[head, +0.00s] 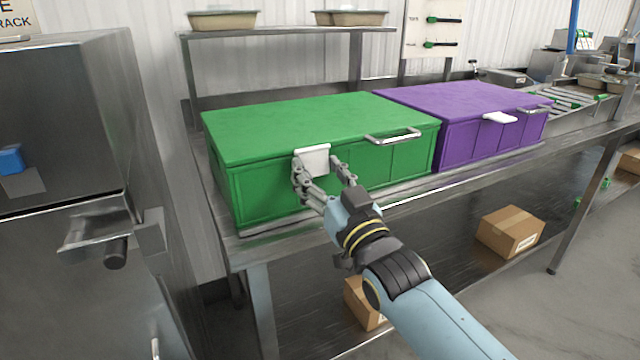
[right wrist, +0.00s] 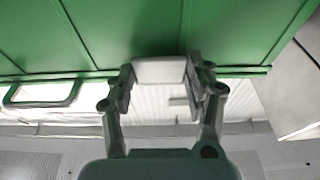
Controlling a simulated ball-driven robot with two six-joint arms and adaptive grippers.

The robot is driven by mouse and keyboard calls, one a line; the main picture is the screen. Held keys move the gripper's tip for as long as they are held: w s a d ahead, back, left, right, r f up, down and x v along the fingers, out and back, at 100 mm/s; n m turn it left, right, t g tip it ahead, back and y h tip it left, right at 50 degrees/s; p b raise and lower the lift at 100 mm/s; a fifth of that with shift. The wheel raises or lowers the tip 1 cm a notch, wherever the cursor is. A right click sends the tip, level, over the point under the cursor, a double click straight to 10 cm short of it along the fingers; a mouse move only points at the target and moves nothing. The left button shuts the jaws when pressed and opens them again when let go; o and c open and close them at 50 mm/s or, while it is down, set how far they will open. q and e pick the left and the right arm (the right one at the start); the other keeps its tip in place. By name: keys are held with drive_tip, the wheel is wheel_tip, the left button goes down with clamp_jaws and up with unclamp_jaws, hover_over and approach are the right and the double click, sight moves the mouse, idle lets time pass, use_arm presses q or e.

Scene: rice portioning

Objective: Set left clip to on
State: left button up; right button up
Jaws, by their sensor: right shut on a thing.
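The left clip (head: 313,159) is a white plate at the top front edge of the green box (head: 262,190), towards its left end. It appears to hang down the front face, but its exact angle is hard to tell. My right gripper (head: 323,172) is shut on this clip, one finger on each side of it. The right wrist view shows the white clip (right wrist: 159,70) between the two fingers of the gripper (right wrist: 160,88). A second white clip (head: 499,117) on the purple box (head: 480,142) sticks out from the lid edge. My left gripper is not in view.
Both boxes stand on a metal table (head: 390,205), with metal handles (head: 393,137) on their fronts. A metal cabinet (head: 70,130) stands close on the left. A shelf with trays (head: 222,20) is behind. Cardboard boxes (head: 510,231) sit below the table.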

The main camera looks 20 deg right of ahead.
drive_tip(key=o, duration=1.2)
drive_tip(key=v, duration=1.2)
